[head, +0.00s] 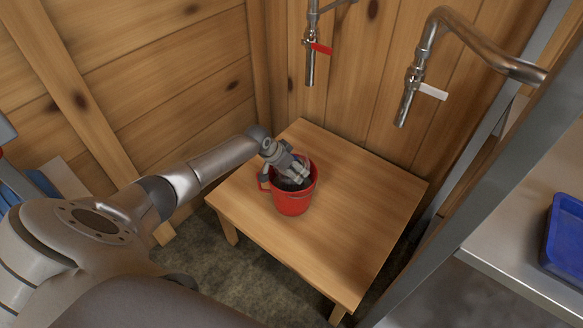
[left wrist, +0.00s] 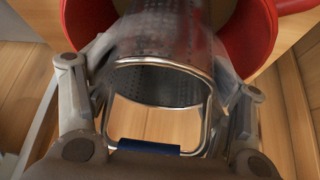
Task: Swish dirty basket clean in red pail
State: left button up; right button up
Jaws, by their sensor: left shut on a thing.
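The red pail (head: 292,202) stands upright on a small wooden table in the head view. Its red wall (left wrist: 84,28) also curves around the top of the left wrist view. My left gripper (head: 292,174) reaches down into the pail's mouth from the left. The perforated metal basket (left wrist: 158,38) lies between its fingers in the left wrist view, and the gripper is shut on it. The basket has a wire loop handle with a blue grip (left wrist: 148,146). Its far end reaches into the pail's opening. Any dirt on the basket cannot be made out. My right gripper is not in view.
The wooden table (head: 350,220) is bare around the pail. Two metal pipes hang above its back, one with a red lever (head: 321,48), one with a white lever (head: 433,91). A metal shelf with a blue tray (head: 566,240) is at the right.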

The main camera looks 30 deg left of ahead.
pick_arm(q)
jog(key=shift+r, duration=0.2)
jog(key=shift+r+p, duration=0.2)
jog(key=shift+p, duration=0.2)
notch_tip(320, 180, up, 3)
jog(key=p, duration=0.2)
jog(key=shift+r+p, duration=0.1)
jog(key=shift+p, duration=0.3)
notch_tip(320, 180, up, 8)
jog(key=p, duration=0.7)
jog(key=shift+f, duration=0.2)
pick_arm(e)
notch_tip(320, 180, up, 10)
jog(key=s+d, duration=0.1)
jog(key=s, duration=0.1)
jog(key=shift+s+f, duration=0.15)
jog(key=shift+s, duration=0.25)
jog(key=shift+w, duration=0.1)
